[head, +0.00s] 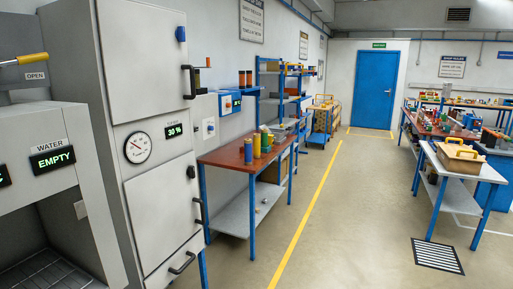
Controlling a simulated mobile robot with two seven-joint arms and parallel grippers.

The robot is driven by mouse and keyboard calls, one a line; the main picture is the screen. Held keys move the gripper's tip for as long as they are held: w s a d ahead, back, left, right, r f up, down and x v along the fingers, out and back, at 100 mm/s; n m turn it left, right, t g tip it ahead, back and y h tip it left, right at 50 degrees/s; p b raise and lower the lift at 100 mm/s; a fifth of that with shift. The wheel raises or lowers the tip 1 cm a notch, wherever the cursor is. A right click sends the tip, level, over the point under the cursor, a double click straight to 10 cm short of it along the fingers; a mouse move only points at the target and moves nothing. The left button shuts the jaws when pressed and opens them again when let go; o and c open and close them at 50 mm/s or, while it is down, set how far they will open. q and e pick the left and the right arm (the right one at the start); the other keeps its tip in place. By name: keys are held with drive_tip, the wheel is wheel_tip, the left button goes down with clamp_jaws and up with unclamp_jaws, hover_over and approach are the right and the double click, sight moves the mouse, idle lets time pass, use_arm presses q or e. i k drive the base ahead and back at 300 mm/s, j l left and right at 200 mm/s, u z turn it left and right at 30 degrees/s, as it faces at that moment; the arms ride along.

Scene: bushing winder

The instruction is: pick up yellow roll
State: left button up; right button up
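A yellow roll (257,146) stands upright on the red-brown top of the blue-legged workbench (222,154) along the left wall. Neither of my grippers shows in the head view.
A tall grey cabinet (158,190) with handles and a gauge fills the near left. Blue shelving (272,95) stands behind the workbench. A table with a tan toolbox (458,156) stands right, near a floor grate (436,256). The middle aisle is clear to the blue door (374,88).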

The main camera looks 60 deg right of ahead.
sight(256, 136)
drive_tip(key=l, duration=0.65)
drive_tip(key=l+u, duration=0.15)
drive_tip(key=l, duration=1.15)
drive_tip(key=k+l+u, duration=0.1)
drive_tip(key=l, duration=0.55)
drive_tip(key=k+l, duration=0.1)
drive_tip(key=l, duration=0.5)
drive_tip(key=l+u, duration=0.15)
drive_tip(key=l, duration=0.5)
drive_tip(key=k+l, duration=0.15)
drive_tip(key=l, duration=0.5)
drive_tip(key=k+l+u, duration=0.1)
drive_tip(key=l, duration=0.95)
drive_tip(key=k+l+u, duration=0.1)
drive_tip(key=l, duration=0.3)
drive_tip(key=k+l+u, duration=0.1)
drive_tip(key=l, duration=0.35)
drive_tip(key=k+l, duration=0.1)
drive_tip(key=l, duration=0.35)
drive_tip(key=l+u, duration=0.1)
drive_tip(key=l, duration=0.3)
drive_tip(key=k, duration=0.05)
